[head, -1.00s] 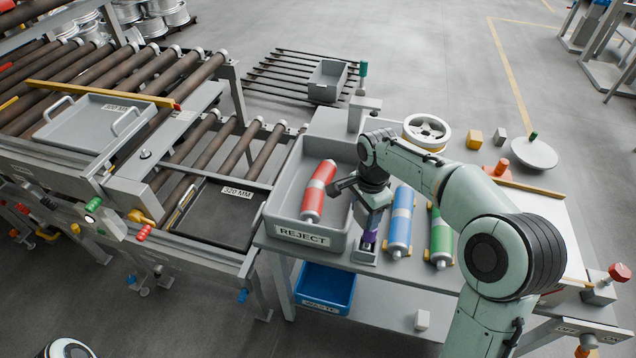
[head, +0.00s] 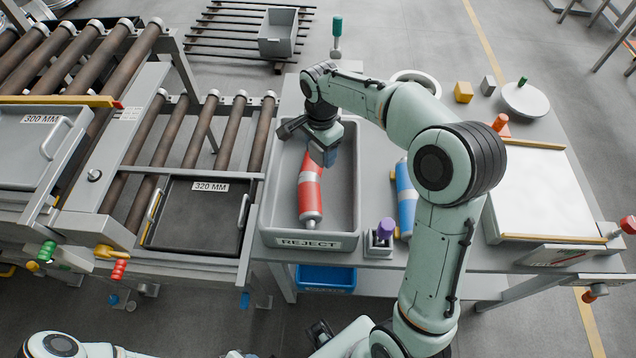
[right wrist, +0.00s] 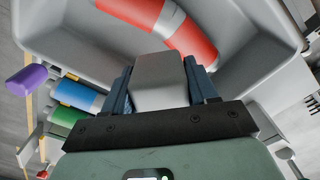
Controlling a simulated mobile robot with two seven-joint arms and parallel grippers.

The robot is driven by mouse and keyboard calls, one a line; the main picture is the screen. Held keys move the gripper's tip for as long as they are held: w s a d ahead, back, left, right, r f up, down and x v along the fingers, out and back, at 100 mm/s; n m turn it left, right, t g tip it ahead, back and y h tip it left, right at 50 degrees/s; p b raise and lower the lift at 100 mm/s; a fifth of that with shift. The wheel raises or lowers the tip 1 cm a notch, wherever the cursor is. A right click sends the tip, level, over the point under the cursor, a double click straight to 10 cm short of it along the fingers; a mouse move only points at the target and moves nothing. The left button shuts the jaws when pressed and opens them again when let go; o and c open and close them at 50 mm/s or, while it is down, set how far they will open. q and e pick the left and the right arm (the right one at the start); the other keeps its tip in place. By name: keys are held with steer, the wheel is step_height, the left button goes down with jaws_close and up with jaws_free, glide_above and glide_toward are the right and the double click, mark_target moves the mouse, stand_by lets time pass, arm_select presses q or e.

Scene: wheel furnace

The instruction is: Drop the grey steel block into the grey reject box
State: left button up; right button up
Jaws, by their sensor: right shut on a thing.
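My right gripper (right wrist: 160,85) is shut on a grey block (right wrist: 160,72), which sits between its dark blue fingers in the right wrist view. In the head view the right gripper (head: 325,152) hangs over the back part of the grey reject box (head: 352,205), above its opening; the held block is hard to make out there. The box carries a REJECT label on its front. A red cylinder with a pale band (head: 309,190) lies in the box, and shows close behind the block in the right wrist view (right wrist: 180,30). My left gripper is not in view.
A purple-topped post (head: 385,230) stands just right of the box, beside a blue cylinder (head: 406,195). A yellow block (head: 463,92) and another small grey block (head: 487,84) stand at the back. A black 320 MM tray (head: 195,220) lies left of the box.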

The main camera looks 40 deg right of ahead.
steer(key=shift+f+b, duration=1.4)
steer(key=shift+f, duration=1)
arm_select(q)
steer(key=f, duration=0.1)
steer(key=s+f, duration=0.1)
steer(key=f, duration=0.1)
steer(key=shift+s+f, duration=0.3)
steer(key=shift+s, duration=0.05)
arm_select(e)
steer(key=shift+w, duration=0.1)
steer(key=o, duration=1.3)
step_height(320, 180, up, 14)
steer(key=shift+f+p, duration=0.25)
steer(key=shift+p, duration=0.95)
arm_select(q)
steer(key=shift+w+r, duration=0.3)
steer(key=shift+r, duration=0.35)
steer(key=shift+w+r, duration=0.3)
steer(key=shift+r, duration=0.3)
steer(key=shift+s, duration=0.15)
arm_select(e)
steer(key=shift+f, duration=0.1)
